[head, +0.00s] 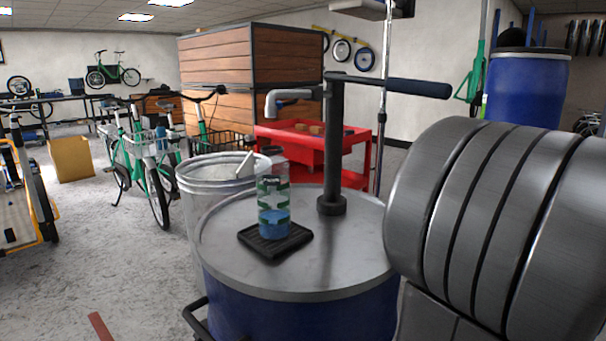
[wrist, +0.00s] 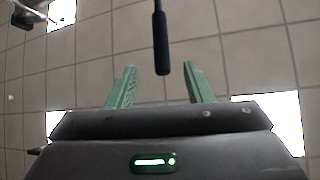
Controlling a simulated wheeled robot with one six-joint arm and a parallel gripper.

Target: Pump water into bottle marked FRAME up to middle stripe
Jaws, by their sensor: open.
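A clear bottle (head: 273,210) with green bands and a label too small to read surely stands upright on a black drip tray (head: 262,245). In the wrist view the handle (wrist: 161,45) ends between the green fingers of my gripper (wrist: 160,70), with gaps on both sides. The gripper is open; the head view does not show it.
The blue drum (head: 300,310) has a bare metal lid around the tray. A metal bin (head: 208,170) stands close on its left and a red cart (head: 352,155) behind it. My arm fills the right side of the head view. Green bikes (head: 145,160) stand farther left.

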